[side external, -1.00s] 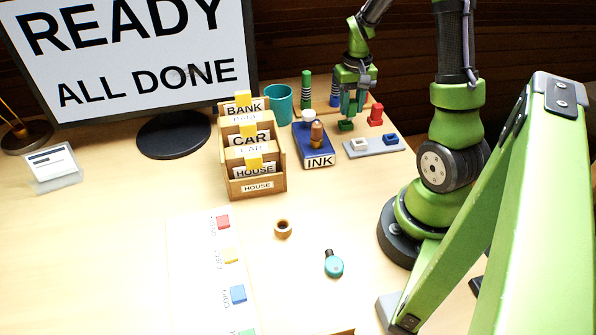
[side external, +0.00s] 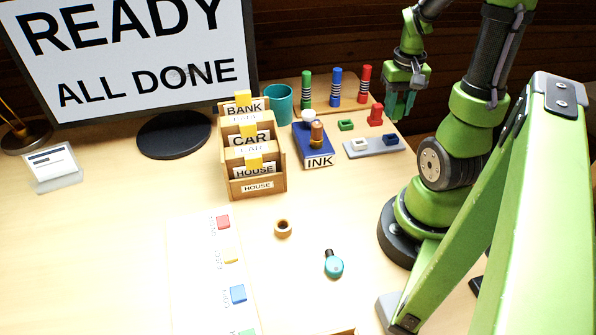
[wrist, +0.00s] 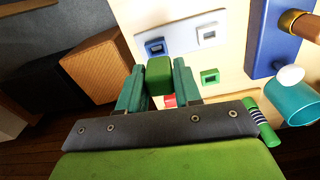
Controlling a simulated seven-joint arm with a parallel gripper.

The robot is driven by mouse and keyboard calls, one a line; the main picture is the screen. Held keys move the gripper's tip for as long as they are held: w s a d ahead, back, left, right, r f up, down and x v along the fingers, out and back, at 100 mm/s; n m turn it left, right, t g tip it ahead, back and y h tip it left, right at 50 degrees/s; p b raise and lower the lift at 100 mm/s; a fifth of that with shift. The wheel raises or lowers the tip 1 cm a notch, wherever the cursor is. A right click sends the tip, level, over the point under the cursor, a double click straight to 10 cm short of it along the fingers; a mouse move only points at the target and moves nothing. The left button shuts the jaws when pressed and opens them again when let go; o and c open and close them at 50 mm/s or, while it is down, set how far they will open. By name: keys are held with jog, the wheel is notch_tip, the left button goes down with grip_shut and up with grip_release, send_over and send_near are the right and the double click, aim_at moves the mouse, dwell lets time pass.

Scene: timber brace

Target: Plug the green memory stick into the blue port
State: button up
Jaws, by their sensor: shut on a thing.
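My gripper (wrist: 159,88) is shut on the green memory stick (wrist: 160,72), which shows as a green block between the teal fingertips in the wrist view. In the side view my gripper (side external: 399,105) hangs above the table's back right, and the stick cannot be told apart from the fingers. The blue port (side external: 390,140) sits at the right end of a pale grey plate (side external: 374,147). It also shows in the wrist view (wrist: 155,47), ahead of the fingers. The stick is apart from it.
A white port (side external: 360,144) shares the plate. A hollow green holder (side external: 346,125) and a red stick (side external: 376,114) stand behind it, close to my gripper. An INK box (side external: 315,145), a teal cup (side external: 279,104) and several striped markers (side external: 336,88) are nearby.

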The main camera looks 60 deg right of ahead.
aim_at(396, 117)
jog(key=shift+d+r+n, duration=0.3)
jog(key=shift+d+r, duration=0.3)
jog(key=shift+d, duration=0.2)
jog(key=shift+r+n, duration=0.15)
jog(key=shift+n, duration=0.15)
jog(key=shift+f, duration=3)
jog(key=shift+f, duration=1.2)
jog(key=o, duration=1.1)
